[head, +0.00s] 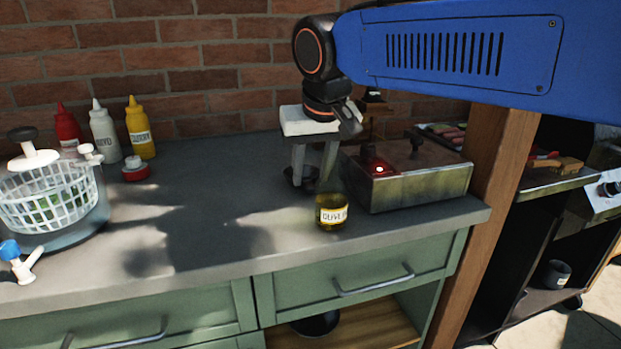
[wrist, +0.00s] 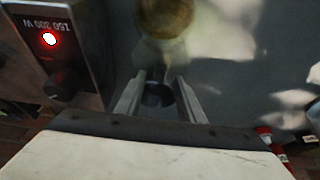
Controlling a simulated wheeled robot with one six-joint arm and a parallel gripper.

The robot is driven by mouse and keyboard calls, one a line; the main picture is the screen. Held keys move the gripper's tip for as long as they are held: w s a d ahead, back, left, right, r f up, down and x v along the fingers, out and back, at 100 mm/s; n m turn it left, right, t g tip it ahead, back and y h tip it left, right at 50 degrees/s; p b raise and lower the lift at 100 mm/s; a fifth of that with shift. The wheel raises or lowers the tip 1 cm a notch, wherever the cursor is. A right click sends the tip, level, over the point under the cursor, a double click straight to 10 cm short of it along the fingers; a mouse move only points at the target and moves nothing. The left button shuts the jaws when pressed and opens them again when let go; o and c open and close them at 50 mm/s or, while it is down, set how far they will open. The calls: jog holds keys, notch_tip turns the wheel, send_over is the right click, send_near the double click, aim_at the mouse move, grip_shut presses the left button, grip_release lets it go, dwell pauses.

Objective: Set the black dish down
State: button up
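The black dish (head: 290,176) shows low at the grey counter, partly hidden behind my gripper's fingers. In the wrist view the dish (wrist: 158,95) is a small dark round shape between the two fingertips. My gripper (head: 312,178) points down over the counter from its pale body. In the wrist view the fingers of my gripper (wrist: 160,85) stand well apart, on either side of the dish, with no clear contact. The dish appears to rest on the counter (head: 200,225).
A yellow-green labelled jar (head: 331,212) stands close in front of my gripper. A metal box with a red light (head: 420,185) is close at right. A salad spinner (head: 50,200) and sauce bottles (head: 104,130) stand left. The middle-left counter is clear.

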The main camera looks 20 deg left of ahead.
jog(key=v, duration=1)
jog(key=shift+f, duration=0.15)
